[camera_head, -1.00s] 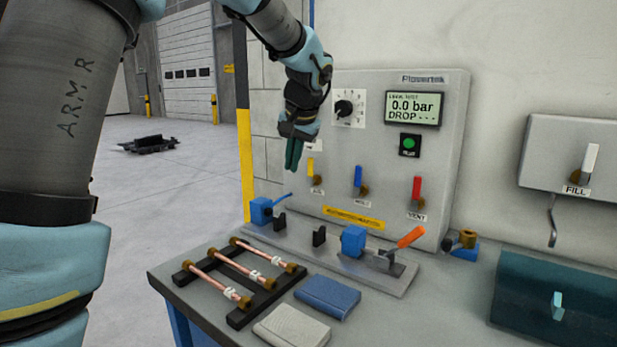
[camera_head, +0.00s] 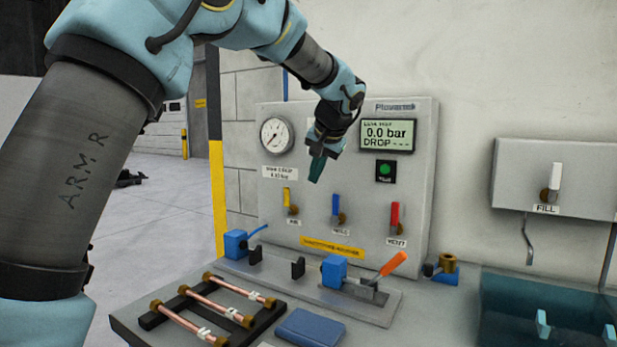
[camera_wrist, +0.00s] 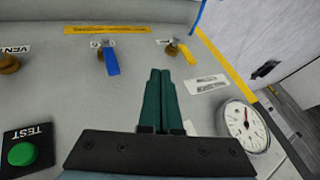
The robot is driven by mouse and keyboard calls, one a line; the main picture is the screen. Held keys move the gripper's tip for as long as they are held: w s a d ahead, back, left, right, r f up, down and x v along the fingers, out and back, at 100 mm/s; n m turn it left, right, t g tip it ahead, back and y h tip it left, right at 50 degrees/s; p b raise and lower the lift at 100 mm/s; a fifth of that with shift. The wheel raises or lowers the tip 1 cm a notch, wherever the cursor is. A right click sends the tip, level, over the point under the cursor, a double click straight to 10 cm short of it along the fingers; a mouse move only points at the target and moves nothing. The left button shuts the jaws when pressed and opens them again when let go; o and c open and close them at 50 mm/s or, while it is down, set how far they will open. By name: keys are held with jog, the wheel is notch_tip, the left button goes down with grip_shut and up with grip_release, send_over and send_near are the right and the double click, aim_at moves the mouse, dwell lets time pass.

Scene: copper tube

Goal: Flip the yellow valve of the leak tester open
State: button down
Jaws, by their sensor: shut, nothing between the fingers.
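The yellow valve lever (camera_head: 288,196) stands upright on the lower left of the grey leak tester panel (camera_head: 420,160), above a small label. In the wrist view the yellow lever (camera_wrist: 186,52) is just beyond and to the right of the fingertips. My gripper (camera_head: 315,178) has dark green fingers shut together with nothing between them. In the head view it hangs above and between the yellow lever and the blue lever (camera_head: 336,206), apart from both. In the wrist view the fingertips (camera_wrist: 160,74) lie between the blue lever (camera_wrist: 110,60) and the yellow lever.
A red lever (camera_head: 395,215), a green button (camera_head: 384,170) and a gauge (camera_head: 276,136) are on the panel. Below stand a fixture with an orange handle (camera_head: 393,264) and a rack of copper tubes (camera_head: 244,291). A teal bin (camera_head: 500,310) is at right.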

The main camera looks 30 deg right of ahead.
aim_at(287, 201)
jog(key=w+f+p, duration=0.1)
jog(key=w+f, duration=0.1)
jog(key=w+f+p, duration=0.1)
jog(key=w+f, duration=0.1)
jog(key=w, duration=0.1)
jog(key=w+f+p, duration=0.1)
jog(key=w+f, duration=0.1)
jog(key=shift+w+a, duration=0.2)
jog(key=shift+a, duration=0.2)
jog(key=shift+w+f+p, duration=0.15)
jog(key=shift+w+p, duration=0.1)
jog(key=shift+p, duration=0.05)
jog(key=shift+w+a, duration=0.2)
jog(key=shift+w+a+p, duration=0.1)
jog(key=shift+p, duration=0.2)
